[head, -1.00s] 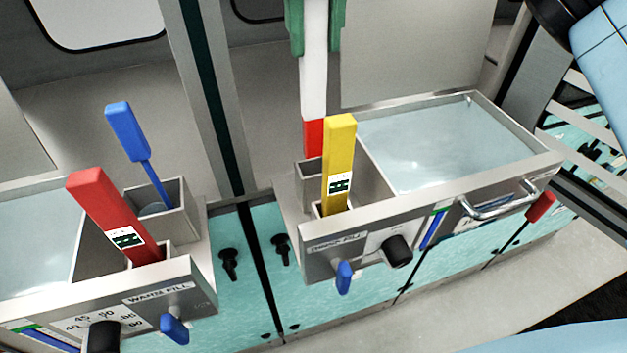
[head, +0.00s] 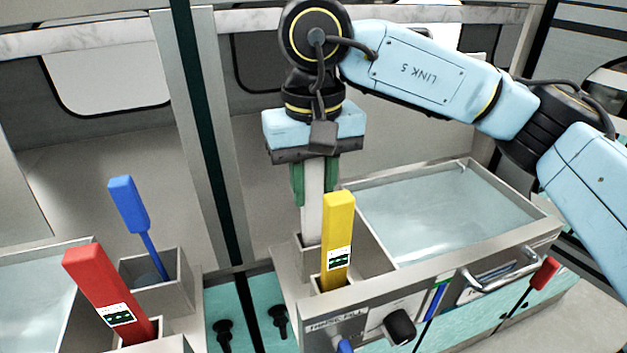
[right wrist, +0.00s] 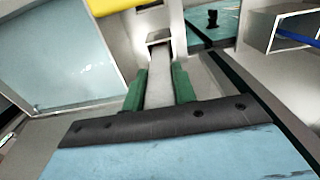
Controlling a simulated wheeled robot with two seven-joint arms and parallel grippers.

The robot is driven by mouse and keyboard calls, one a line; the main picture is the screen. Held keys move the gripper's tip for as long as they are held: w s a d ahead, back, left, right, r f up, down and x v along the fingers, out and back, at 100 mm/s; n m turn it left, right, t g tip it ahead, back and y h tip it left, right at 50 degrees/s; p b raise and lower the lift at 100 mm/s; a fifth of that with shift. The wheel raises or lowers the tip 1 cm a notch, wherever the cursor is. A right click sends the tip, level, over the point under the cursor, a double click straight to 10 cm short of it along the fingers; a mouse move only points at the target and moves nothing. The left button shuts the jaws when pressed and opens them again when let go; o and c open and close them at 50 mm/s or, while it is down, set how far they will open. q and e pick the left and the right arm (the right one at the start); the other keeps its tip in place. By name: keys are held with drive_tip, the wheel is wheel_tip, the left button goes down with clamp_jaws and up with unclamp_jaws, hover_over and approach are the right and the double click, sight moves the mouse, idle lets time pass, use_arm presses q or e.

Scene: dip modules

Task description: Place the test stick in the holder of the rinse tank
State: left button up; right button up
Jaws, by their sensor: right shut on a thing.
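The test stick (head: 312,213) is a white bar, upright or nearly so. My right gripper (head: 314,190) is shut on its upper part with green fingers, and the fingers also show in the right wrist view (right wrist: 158,90). The stick's lower end goes down inside the small square metal holder (head: 308,258) at the left end of the right-hand tank (head: 440,240), the rinse tank by its partly readable label. The stick's red tip is hidden. The right wrist view shows the stick (right wrist: 159,75) running into the holder's mouth (right wrist: 158,36). My left gripper is out of view.
A yellow handle (head: 338,235) stands right beside the holder, in front of it. The left tank has a red handle (head: 105,290) and a blue stick (head: 128,205) in its own holder (head: 160,290). A metal post (head: 205,130) rises between the tanks.

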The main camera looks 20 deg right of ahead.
drive_tip(key=shift+f, duration=0.1)
drive_tip(key=o, duration=0.9)
wheel_tip(320, 180, up, 12)
drive_tip(key=shift+r, duration=0.15)
